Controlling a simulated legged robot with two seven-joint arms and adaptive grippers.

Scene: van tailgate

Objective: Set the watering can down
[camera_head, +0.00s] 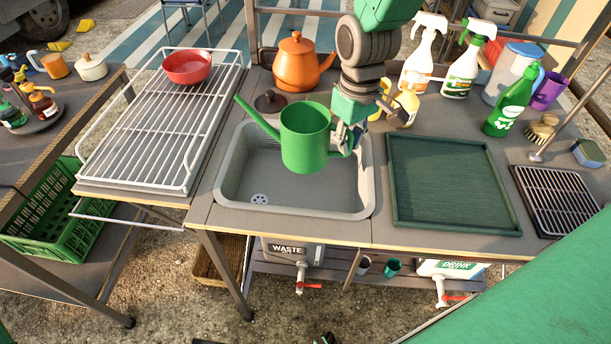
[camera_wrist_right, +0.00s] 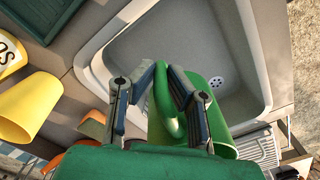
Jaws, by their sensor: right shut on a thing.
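A green watering can (camera_head: 305,137) hangs over the sink (camera_head: 293,213) in the head view, upright, with its spout pointing to the upper left. My right gripper (camera_head: 346,140) is shut on its handle at the can's right side. In the right wrist view, the fingers of my right gripper (camera_wrist_right: 168,112) close from both sides on the green handle (camera_wrist_right: 163,98), and the can's body (camera_wrist_right: 216,120) shows behind them. The sink basin (camera_wrist_right: 205,60) is empty around its drain. My left gripper is not in view.
A dark green tray (camera_head: 445,185) lies empty right of the sink. A white wire rack (camera_head: 150,135) with a red bowl (camera_head: 187,67) stands left. An orange kettle (camera_head: 299,62), spray bottles (camera_head: 466,62) and a green bottle (camera_head: 511,103) stand behind.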

